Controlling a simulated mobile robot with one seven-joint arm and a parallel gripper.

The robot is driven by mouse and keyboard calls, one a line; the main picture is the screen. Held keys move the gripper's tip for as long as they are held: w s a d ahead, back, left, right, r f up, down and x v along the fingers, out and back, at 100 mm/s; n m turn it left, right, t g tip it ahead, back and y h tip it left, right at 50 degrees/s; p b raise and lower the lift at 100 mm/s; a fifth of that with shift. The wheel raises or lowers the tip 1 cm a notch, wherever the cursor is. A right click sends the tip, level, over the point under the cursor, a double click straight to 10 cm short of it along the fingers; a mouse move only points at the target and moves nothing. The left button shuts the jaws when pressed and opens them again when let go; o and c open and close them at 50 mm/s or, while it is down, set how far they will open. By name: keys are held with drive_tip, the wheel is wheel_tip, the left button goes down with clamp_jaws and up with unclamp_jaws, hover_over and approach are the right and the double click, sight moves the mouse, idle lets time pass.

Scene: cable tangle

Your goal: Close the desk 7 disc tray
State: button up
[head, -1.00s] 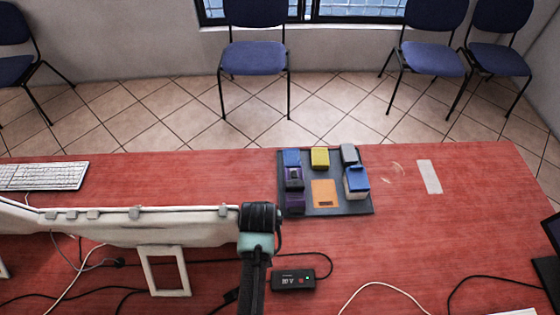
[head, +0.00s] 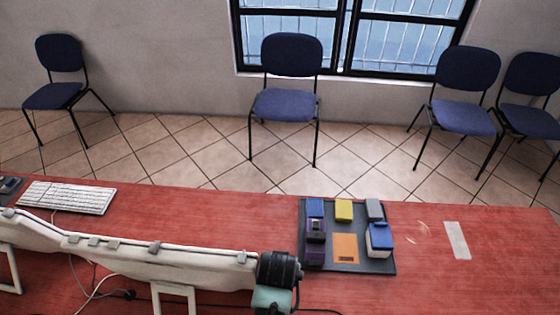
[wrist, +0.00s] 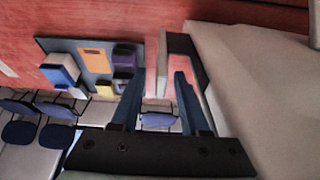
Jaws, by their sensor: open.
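My gripper (wrist: 159,78) shows in the wrist view, its two dark fingers spread apart with nothing held between them. Behind the fingers lie the red desk (wrist: 90,20), a board with blocks and the chairs, seen upside down. A large pale surface fills the right of the wrist view, close to the right finger. I cannot make out a disc tray or a desk number in either view.
A dark board (head: 384,268) with several coloured blocks lies on the red desk (head: 200,205). Left of it stands a long white panel (head: 150,258) with a black and teal object at its end. A keyboard (head: 68,197) lies behind the panel. Chairs (head: 284,104) stand beyond the desk.

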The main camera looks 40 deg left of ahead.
drive_tip(key=v, duration=1.1)
drive_tip(key=shift+b, duration=0.4)
